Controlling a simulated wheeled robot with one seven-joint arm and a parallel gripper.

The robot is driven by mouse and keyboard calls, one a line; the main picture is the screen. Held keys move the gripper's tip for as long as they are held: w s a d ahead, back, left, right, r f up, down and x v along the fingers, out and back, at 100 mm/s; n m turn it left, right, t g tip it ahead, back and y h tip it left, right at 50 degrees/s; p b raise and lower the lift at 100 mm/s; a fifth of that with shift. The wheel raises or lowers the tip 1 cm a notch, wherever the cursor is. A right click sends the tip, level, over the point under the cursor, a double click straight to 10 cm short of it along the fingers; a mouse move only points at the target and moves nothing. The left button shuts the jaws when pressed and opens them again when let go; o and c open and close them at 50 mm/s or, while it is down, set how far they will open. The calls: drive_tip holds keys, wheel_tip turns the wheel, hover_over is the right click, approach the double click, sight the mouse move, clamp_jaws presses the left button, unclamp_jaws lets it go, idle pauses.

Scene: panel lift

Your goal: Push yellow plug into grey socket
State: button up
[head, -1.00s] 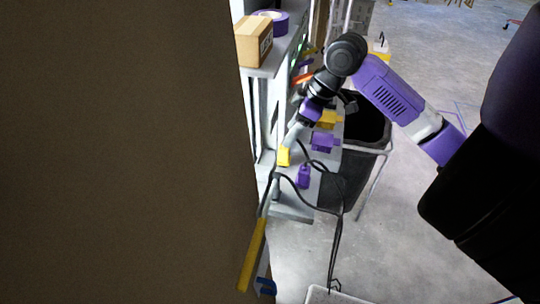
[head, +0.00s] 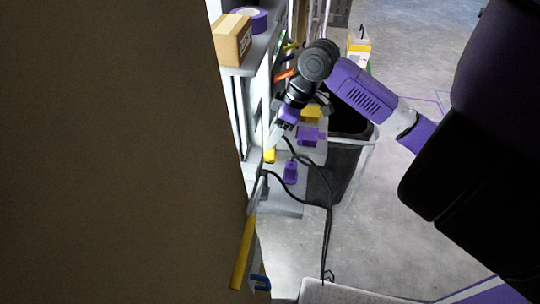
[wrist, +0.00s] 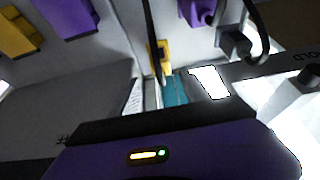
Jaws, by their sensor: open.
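The small yellow plug (head: 269,156) is by the panel's lower ledge in the head view, just below the tip of my gripper (head: 276,137). In the wrist view the yellow plug (wrist: 158,52) is near the centre top, with a black cable running across it. My gripper is open, and its purple body fills the bottom of the wrist view. I cannot tell whether the fingers touch the plug. I cannot make out the grey socket clearly in either view.
Purple blocks (head: 308,136) and (head: 290,172) and a yellow block (head: 312,114) are on the ledge. Black cables (head: 328,225) hang down in front. A cardboard box (head: 235,39) and purple tape (head: 250,18) sit on the upper shelf. A black bin (head: 340,165) stands behind.

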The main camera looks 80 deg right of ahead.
sight(270, 153)
drive_tip(key=f, duration=0.1)
drive_tip(key=f+p, duration=0.1)
drive_tip(key=f, duration=0.2)
drive_tip(key=shift+w+a, duration=0.25)
drive_tip(key=shift+w, duration=0.05)
drive_tip(key=shift+w+f, duration=0.2)
drive_tip(key=shift+f, duration=0.35)
drive_tip(key=shift+c, duration=0.4)
clamp_jaws()
